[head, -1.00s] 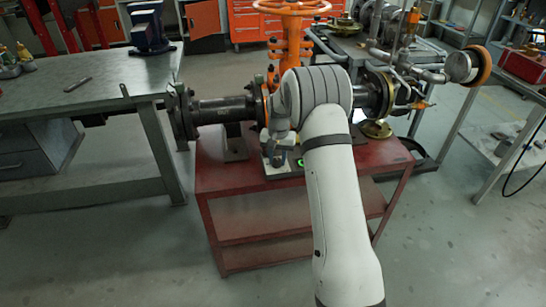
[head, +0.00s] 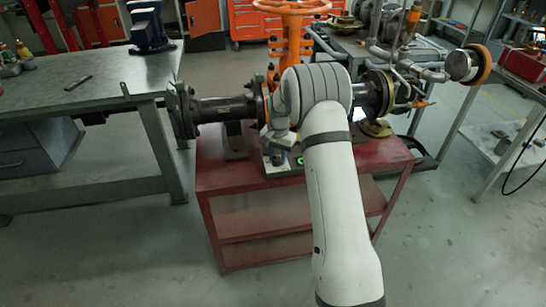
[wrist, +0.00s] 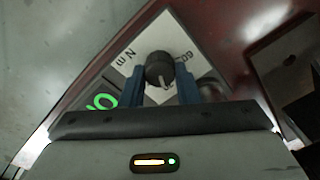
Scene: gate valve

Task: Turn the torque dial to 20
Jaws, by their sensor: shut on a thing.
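The torque dial (wrist: 158,68) is a dark round knob with a pale pointer line. In the wrist view it stands on a white panel (wrist: 181,39) with dark letters and numbers, partly covered. The pointer line points toward the bottom of the picture, slightly right. My gripper (wrist: 160,74) has its two blue fingers on either side of the knob, shut on it. Green lettering (wrist: 101,102) shows at the left, cut off by my gripper. In the head view my gripper (head: 278,148) is low over the panel on the red cart, and my arm hides the dial.
The red cart (head: 250,180) carries a black pipe (head: 222,109) and an orange valve (head: 292,42) behind my arm. A grey workbench (head: 75,90) stands at the left, a shelf with pipework at the right. The floor in front is clear.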

